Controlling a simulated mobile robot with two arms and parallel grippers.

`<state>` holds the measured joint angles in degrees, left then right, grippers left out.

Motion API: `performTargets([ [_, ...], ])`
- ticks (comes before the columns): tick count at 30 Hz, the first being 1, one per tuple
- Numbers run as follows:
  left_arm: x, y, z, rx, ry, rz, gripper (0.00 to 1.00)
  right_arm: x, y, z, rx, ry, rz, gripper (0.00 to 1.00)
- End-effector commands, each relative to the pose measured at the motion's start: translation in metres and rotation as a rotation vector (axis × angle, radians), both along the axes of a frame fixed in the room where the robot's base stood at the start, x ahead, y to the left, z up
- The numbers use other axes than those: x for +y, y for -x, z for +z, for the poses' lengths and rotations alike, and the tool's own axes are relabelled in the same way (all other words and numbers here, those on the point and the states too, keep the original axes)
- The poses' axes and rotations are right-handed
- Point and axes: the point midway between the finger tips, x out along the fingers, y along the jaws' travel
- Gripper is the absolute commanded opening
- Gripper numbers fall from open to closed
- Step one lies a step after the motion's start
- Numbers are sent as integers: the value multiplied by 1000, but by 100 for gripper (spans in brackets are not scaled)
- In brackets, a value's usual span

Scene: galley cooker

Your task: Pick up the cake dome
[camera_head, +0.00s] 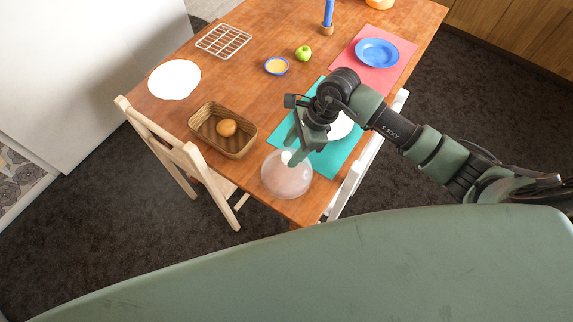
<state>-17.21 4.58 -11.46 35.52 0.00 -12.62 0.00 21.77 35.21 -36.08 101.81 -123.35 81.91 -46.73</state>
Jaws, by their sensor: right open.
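The cake dome (286,176) is a clear, rounded dome at the near corner of the wooden table, beside the teal placemat. My right gripper (293,152) is open, with its fingers just above or at the top of the dome. I cannot tell whether the fingers touch it or reach around its top. The gripper and wrist hide part of the teal placemat and a white plate. My left gripper is not in view.
Chairs stand at the left (183,160) and right (355,178) table edges. The table's far middle (262,35) has bare room.

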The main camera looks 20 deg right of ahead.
Motion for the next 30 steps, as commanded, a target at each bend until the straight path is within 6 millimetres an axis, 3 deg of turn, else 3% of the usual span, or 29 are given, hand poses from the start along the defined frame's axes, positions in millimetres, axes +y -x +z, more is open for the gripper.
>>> performTargets([
  [3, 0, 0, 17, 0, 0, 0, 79, 9, -2, -14, 6, -3, 0, 47],
  [7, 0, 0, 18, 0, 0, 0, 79, 13, -3, -30, 3, -2, -1, 47],
  [15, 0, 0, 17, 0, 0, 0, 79, 15, -4, -35, 1, -2, -1, 47],
  [16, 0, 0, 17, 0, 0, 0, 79, 15, -4, -35, 1, -2, -1, 44],
  [21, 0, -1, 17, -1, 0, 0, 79, 14, -4, -35, 1, -2, -1, 0],
  [30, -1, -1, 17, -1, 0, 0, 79, 15, -4, -35, 0, -3, -1, 0],
])
